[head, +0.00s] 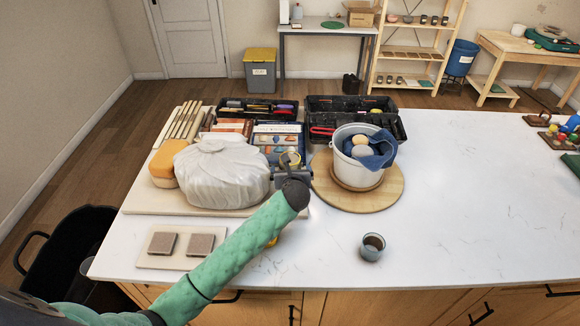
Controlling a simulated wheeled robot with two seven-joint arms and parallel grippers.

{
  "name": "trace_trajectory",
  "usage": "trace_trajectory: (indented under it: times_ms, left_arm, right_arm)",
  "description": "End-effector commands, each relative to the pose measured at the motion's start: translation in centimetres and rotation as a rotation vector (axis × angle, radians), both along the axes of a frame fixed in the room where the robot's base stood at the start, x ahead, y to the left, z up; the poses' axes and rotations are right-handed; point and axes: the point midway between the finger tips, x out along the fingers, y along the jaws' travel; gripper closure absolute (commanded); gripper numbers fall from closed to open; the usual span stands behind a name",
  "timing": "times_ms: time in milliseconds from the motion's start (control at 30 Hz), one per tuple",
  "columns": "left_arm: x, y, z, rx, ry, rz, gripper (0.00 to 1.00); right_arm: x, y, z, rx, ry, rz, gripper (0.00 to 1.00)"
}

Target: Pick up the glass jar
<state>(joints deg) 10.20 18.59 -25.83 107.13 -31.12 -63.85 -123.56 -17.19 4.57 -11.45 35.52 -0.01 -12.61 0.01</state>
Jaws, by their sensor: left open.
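My left arm, in a green sleeve, reaches in from the lower left to the middle of the white table. My left gripper (292,172) is small and dark beyond the wrist and is open, with its fingers largely hidden by the wrist. A small clear-looking jar (290,158) with a yellowish tint shows just beyond the gripper, partly hidden by it; it appears to be the glass jar. I cannot tell whether the fingers are around it or touch it. My right gripper is not in view.
A white wrapped bundle (222,172) is close left of the gripper. A white bucket (347,173) with a blue cloth stands on a round wooden board (392,192) to the right. A small cup (371,250) sits nearer the front. Black trays (398,128) lie behind. The right tabletop is largely clear.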

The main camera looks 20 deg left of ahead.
Motion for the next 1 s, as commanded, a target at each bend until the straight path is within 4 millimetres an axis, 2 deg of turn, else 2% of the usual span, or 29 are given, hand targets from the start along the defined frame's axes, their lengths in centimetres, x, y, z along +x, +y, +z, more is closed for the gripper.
trace_trajectory:
  times_ms: [100, 300, 600, 1000]
  left_arm:
    - [1.6, 0.6, -0.3, 0.0, 0.001, 0.002, 0.03]
    - [3.4, 1.3, -1.3, 0.001, 0.001, 0.001, 0.03]
    - [3.7, 1.4, -1.6, 0.0, 0.0, 0.0, 0.03]
    - [3.7, 1.4, -1.6, 0.0, 0.001, 0.0, 0.8]
  right_arm:
    - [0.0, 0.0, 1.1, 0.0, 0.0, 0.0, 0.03]
    - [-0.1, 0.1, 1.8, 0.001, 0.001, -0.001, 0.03]
    - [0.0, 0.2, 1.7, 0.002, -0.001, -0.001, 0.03]
    - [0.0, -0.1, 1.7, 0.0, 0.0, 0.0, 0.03]
